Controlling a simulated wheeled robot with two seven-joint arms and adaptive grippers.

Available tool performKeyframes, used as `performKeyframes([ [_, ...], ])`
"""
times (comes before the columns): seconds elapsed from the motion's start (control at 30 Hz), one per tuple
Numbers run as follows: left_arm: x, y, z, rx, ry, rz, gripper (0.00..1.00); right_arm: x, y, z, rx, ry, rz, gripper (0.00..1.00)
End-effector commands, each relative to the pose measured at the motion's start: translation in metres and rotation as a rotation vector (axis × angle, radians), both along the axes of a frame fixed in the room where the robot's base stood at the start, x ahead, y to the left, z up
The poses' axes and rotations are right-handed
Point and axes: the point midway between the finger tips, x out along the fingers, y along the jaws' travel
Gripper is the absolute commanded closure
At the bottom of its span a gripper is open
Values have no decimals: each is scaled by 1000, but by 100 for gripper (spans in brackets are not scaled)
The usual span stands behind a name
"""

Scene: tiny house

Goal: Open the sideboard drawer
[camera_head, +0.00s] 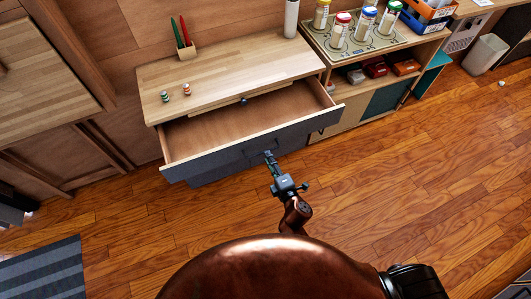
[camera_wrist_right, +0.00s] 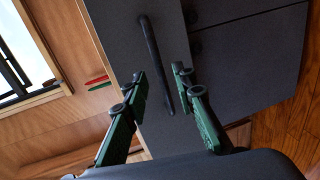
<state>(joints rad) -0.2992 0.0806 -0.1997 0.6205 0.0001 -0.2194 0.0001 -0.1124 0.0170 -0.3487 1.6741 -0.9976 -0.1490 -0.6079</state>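The sideboard (camera_head: 225,78) has a light wooden top and a dark grey front. Its top drawer (camera_head: 235,122) is pulled well out, and the inside looks empty. My right gripper (camera_head: 270,158) is at the drawer front, near the middle. In the right wrist view, the black bar handle (camera_wrist_right: 152,50) runs lengthwise on the grey drawer front. The two green fingers of my right gripper (camera_wrist_right: 161,82) stand apart, with the lower part of the handle between them in the picture. I see no clear contact with the handle. My left gripper is not in view.
On the sideboard top are a pen holder (camera_head: 187,53), two small striped items (camera_head: 175,92) and a white cylinder (camera_head: 291,18). A shelf unit with jars (camera_head: 339,30) adjoins at right. A striped rug (camera_head: 45,272) lies at left. The wooden floor (camera_head: 430,160) at right is clear.

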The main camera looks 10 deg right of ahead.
Motion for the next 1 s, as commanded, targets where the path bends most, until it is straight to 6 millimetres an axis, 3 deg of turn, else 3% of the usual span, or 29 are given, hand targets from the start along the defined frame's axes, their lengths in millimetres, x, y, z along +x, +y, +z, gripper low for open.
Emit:
performKeyframes([
  [0.2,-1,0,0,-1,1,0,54,-43,-9,9,0,1,-1,75],
  [0.4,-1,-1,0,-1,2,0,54,-63,-12,13,0,0,0,75],
  [1.0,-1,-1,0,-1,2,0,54,-67,-13,15,0,0,0,75],
])
